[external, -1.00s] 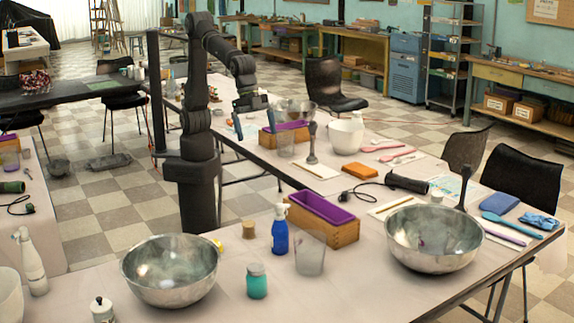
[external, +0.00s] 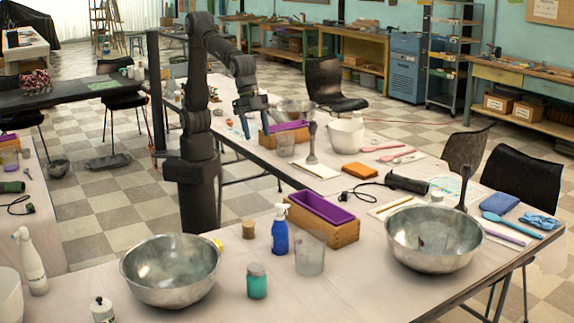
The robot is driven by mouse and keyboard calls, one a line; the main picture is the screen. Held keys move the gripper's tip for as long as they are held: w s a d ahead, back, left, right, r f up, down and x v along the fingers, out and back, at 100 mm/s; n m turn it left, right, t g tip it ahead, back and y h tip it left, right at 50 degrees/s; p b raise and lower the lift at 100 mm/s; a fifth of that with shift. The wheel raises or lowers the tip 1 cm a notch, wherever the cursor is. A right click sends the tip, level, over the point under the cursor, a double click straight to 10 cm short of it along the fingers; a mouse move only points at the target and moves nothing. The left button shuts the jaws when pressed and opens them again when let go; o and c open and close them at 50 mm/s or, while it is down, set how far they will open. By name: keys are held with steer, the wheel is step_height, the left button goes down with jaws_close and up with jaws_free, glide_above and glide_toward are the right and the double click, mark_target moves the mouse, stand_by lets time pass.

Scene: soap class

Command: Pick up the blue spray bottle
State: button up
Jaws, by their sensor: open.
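The blue spray bottle (external: 280,236) with a white spray head stands upright on the front table, near its middle. It is between a small cork-coloured jar and a clear cup. My gripper (external: 258,130) points down and is open, with its two bluish fingers apart and nothing seen between them. It is well behind and above the bottle in the picture, in front of the far end of the table. The bottle is not hidden by anything.
A wooden box with a purple liner (external: 325,220) and a clear cup (external: 310,253) stand close right of the bottle. A cork-coloured jar (external: 248,230) is at its left, a teal jar (external: 257,281) in front. Metal bowls (external: 170,270) (external: 434,240) flank them.

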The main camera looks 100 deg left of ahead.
steer(key=m+g+h, duration=0.3)
steer(key=m, duration=0.6)
glide_toward(280, 210)
steer(key=x, duration=0.3)
steer(key=a+x, duration=0.1)
steer(key=x, duration=0.2)
steer(key=f+x, duration=0.1)
steer(key=x, duration=0.3)
steer(key=shift+s+a, duration=0.2)
steer(key=shift+r, duration=0.15)
jaws_close()
